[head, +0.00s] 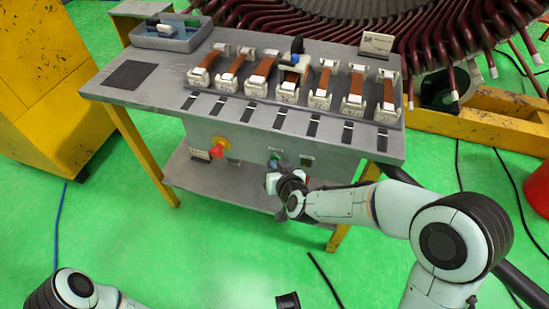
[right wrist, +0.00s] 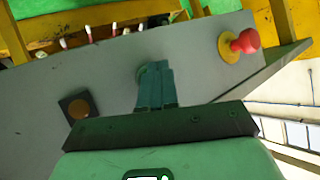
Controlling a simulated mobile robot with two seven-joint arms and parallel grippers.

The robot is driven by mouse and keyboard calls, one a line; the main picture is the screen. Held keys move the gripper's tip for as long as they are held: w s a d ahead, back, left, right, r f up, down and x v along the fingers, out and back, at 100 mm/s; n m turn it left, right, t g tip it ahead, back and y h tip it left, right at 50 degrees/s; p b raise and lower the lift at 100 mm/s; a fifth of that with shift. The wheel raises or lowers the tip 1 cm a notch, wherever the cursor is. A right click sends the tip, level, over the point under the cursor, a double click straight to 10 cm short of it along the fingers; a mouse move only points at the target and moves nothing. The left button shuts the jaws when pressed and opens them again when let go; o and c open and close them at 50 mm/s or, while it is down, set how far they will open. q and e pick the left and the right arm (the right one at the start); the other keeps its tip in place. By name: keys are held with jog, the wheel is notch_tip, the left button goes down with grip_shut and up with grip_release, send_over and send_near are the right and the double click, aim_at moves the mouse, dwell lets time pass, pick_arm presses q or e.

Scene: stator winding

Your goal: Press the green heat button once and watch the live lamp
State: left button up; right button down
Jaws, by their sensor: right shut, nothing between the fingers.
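The green heat button (head: 275,155) is on the front panel under the bench top. My right gripper (head: 273,178) is in front of it, with the fingers pointed at the panel. In the right wrist view the shut, empty fingers (right wrist: 154,84) cover most of the button, and only a greenish rim (right wrist: 141,72) shows beside the tips. I cannot tell whether they touch it. The live lamp (head: 307,161) is right of the button. In the right wrist view the lamp (right wrist: 78,106) is a dull amber-brown disc on a dark square plate and looks unlit. My left gripper does not show.
A red stop knob (head: 216,151) on a yellow base is left of the button. The bench top (head: 165,92) carries a row of copper-coloured coil pieces (head: 264,68) and a blue-grey tray (head: 178,36). A lower shelf (head: 190,172) runs under the panel. Cables lie on the green floor.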

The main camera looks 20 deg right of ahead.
jog(key=shift+w+d, duration=0.15)
jog(key=shift+w, duration=0.1)
dwell(0.4)
jog(key=shift+s+a, duration=0.45)
jog(key=shift+s, duration=0.2)
jog(key=s+a, duration=0.1)
jog(key=s+a+p, duration=0.1)
jog(key=s, duration=0.2)
jog(key=shift+s+a+p, duration=0.1)
jog(key=shift+a+p, duration=0.2)
jog(key=shift+a, duration=0.1)
dwell(0.7)
